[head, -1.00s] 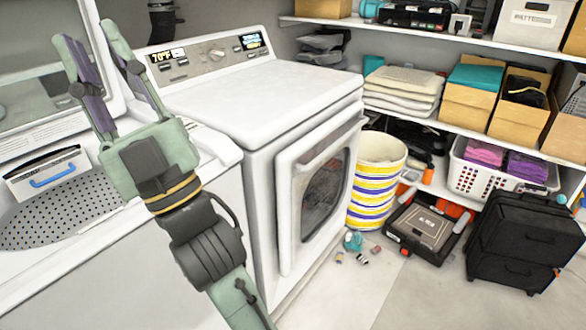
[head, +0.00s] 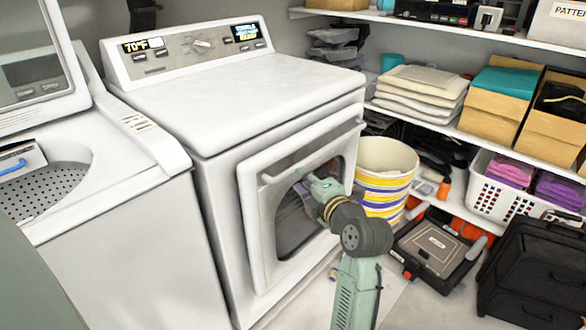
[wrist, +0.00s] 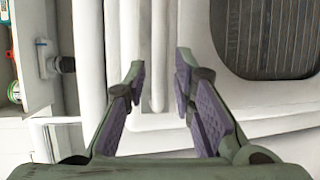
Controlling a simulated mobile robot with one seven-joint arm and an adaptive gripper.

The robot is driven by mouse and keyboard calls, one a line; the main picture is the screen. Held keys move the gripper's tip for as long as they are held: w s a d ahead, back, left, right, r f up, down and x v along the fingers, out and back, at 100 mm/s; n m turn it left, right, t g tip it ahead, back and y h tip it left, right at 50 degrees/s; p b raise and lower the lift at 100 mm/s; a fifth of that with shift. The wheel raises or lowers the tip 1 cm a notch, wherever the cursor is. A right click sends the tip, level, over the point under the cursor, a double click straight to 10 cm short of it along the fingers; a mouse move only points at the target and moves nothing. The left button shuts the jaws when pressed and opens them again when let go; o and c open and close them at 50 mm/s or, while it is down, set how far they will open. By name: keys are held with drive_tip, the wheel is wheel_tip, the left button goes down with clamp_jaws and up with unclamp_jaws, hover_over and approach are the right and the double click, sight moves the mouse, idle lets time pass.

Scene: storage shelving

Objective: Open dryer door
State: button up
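The white dryer (head: 220,110) stands in the middle of the head view. Its front door (head: 258,235) has a dark window and looks shut. A pale handle bar (head: 312,154) runs along the door's top edge. My gripper (head: 306,192) is in front of the door, just below the handle, its fingers partly hidden by my arm. In the wrist view my gripper (wrist: 160,78) is open, with two purple-padded fingers apart. White door parts and a vertical white strip (wrist: 158,50) show between and beyond them. I cannot tell whether anything touches. The dark window (wrist: 265,35) is at right.
A white washer (head: 110,200) with its lid up stands left of the dryer. A striped bin (head: 385,160) is close to the dryer's right side. A black-and-orange toolbox (head: 435,248) and a black case (head: 535,270) stand on the floor at right. Shelves line the right wall.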

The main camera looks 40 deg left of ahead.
sight(293, 170)
drive_tip(key=p+x, duration=0.1)
drive_tip(key=x, duration=0.6)
drive_tip(key=shift+w, duration=0.15)
drive_tip(key=shift+c, duration=0.4)
clamp_jaws()
